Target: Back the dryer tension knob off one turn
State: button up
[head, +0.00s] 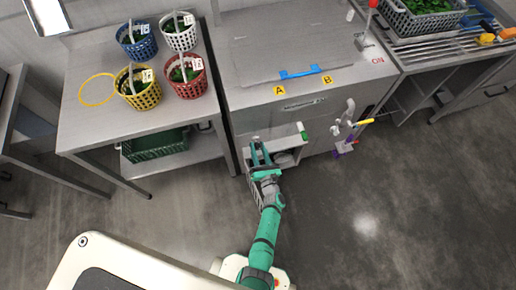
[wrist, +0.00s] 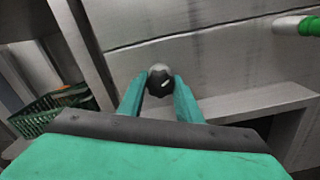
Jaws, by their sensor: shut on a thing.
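The tension knob (wrist: 159,77) is a round black knob with a grey top and a pale mark, on the front of the steel machine in the wrist view. My gripper (wrist: 158,90) is shut on it, with one green finger at each side. In the head view my gripper (head: 260,152) is at the lower left of the machine's front (head: 268,110), by an open box-like recess. The fingers hide most of the knob there.
A green-and-white handle (head: 303,131) sits right of my gripper; it also shows in the wrist view (wrist: 306,26). A steel table (head: 95,125) with several baskets stands at left, a green crate (head: 155,145) beneath. Pipes (head: 346,125) stick out at right. The floor in front is clear.

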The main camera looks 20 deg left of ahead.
jog(key=shift+f, duration=0.1)
jog(key=o, duration=1)
jog(key=shift+o, duration=0.2)
jog(key=shift+s+d, duration=0.1)
jog(key=v, duration=1)
jog(key=shift+s+d, duration=0.25)
